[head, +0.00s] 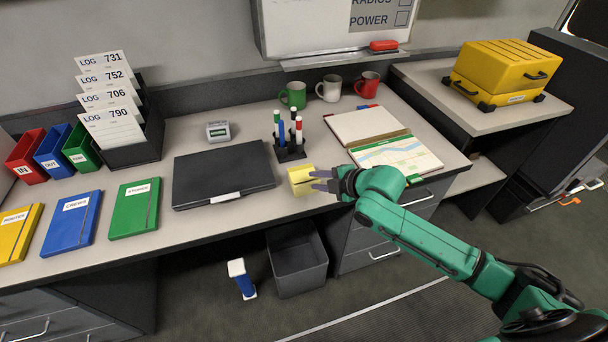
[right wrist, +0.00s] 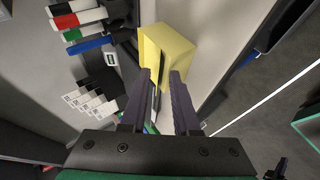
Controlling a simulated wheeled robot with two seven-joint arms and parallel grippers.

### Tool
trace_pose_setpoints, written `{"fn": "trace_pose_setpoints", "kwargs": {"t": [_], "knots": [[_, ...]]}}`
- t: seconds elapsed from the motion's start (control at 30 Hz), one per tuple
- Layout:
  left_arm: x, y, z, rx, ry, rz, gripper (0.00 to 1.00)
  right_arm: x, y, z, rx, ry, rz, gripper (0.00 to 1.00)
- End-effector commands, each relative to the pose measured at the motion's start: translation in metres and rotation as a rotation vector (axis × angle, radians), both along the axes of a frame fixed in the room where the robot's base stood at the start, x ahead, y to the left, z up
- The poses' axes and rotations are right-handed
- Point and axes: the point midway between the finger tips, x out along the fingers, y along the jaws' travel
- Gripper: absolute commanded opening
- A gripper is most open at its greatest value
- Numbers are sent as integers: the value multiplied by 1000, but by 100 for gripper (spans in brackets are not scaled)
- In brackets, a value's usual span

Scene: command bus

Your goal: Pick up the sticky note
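The sticky note (head: 299,176) is a yellow pad-like block on the desk near its front edge, right of the black closed case. It also shows in the right wrist view (right wrist: 172,45), just beyond the fingertips. My right gripper (head: 318,180) is at the block's right side, with its two fingers apart. In the right wrist view the fingers of my right gripper (right wrist: 161,76) are open, with the tips at or very near the block's near edge. I cannot tell whether they touch it. My left gripper is not in view.
A pen holder with markers (head: 290,148) stands just behind the block. The black case (head: 222,173) lies to its left and an open binder (head: 375,135) to its right. Mugs (head: 329,88) stand at the back. A grey bin (head: 297,262) is on the floor below.

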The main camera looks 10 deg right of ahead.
Motion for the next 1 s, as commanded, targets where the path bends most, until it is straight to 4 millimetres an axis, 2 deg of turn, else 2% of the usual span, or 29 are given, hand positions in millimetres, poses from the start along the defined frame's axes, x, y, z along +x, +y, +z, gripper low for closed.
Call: {"fn": "trace_pose_setpoints", "kwargs": {"t": [0.03, 0.07, 1.0], "knots": [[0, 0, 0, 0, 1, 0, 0, 0, 0, 0, 0, 0, 0, 6], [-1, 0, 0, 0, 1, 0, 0, 0, 0, 0, 0, -1, 0, 0], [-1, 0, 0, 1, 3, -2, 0, -1, -1, -2, 0, 6, -1, 0]]}}
